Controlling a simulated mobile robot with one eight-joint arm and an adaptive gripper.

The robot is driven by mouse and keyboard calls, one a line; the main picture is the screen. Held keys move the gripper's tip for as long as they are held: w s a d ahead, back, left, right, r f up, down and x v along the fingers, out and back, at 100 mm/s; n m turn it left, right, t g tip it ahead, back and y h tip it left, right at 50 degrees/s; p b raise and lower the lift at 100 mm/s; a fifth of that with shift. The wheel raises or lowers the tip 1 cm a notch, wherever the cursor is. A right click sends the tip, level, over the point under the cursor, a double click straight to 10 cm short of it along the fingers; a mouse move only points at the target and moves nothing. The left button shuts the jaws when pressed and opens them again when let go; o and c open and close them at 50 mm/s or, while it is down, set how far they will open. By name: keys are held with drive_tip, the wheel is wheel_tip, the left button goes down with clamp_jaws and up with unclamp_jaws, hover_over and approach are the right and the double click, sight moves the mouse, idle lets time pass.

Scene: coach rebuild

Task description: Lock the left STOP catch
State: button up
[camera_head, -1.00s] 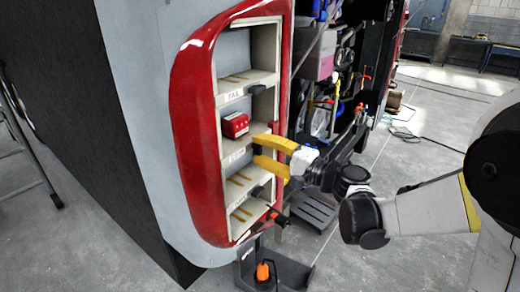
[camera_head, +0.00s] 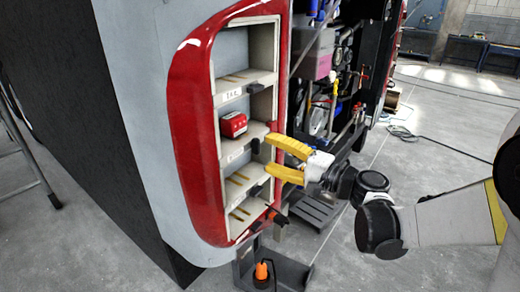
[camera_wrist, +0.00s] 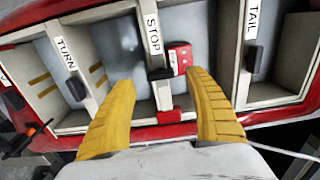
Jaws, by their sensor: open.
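The STOP catch is a small black tab (camera_wrist: 160,74) below the STOP label (camera_wrist: 153,33) in the wrist view. It lies crosswise, unlike its neighbours, with its right end close to the lower edge of a red block (camera_wrist: 181,58); I cannot tell whether they touch. In the head view the catch (camera_head: 255,146) shows just left of my upper fingertip, and the red block (camera_head: 233,125) sits in the compartment above it. My gripper (camera_head: 268,154) is open and empty. Its yellow fingers (camera_wrist: 161,80) stand either side of the catch in the wrist view, apart from it.
The TURN catch (camera_wrist: 75,88) and TAIL catch (camera_wrist: 252,60) lie along their dividers on either side. A red housing (camera_head: 190,130) frames the compartments. A black stand with an orange part (camera_head: 262,271) is below. Open floor lies to the right.

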drive_tip(key=v, duration=0.7)
drive_tip(key=shift+s+d, duration=0.25)
drive_tip(key=s+f+n+g+h, duration=0.4)
drive_tip(key=s+f+h, duration=0.3)
drive_tip(key=s, duration=0.4)
drive_tip(key=s+d+f+n+h, duration=0.2)
drive_tip(key=s+d+n+h, duration=0.1)
drive_tip(key=s+d+h, duration=0.4)
drive_tip(key=shift+s+d+f, duration=0.25)
drive_tip(key=shift+s+d, duration=0.3)
drive_tip(key=shift+d, duration=0.25)
